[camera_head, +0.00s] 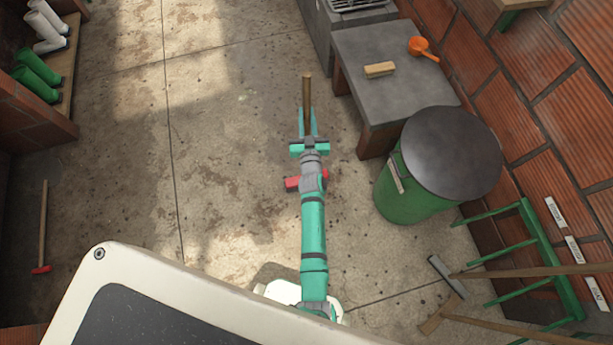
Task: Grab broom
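My gripper (307,112) is in the middle of the head view, its two teal fingers pointing up the picture. A brown wooden handle (306,90) shows between the fingers and past their tips. Red ends (292,184) stick out on both sides of my arm below, and look like the head of the same broom-like tool. My arm hides the middle of it. I cannot tell whether the fingers touch the handle or the tool lies beneath. Another wooden-handled tool with a red foot (42,225) is at the left.
A green barrel with a dark lid (450,150) and a grey table (375,97) with a brush and orange scoop stand at the right. Long-handled tools (447,277) are by a green rack (545,255) at lower right.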

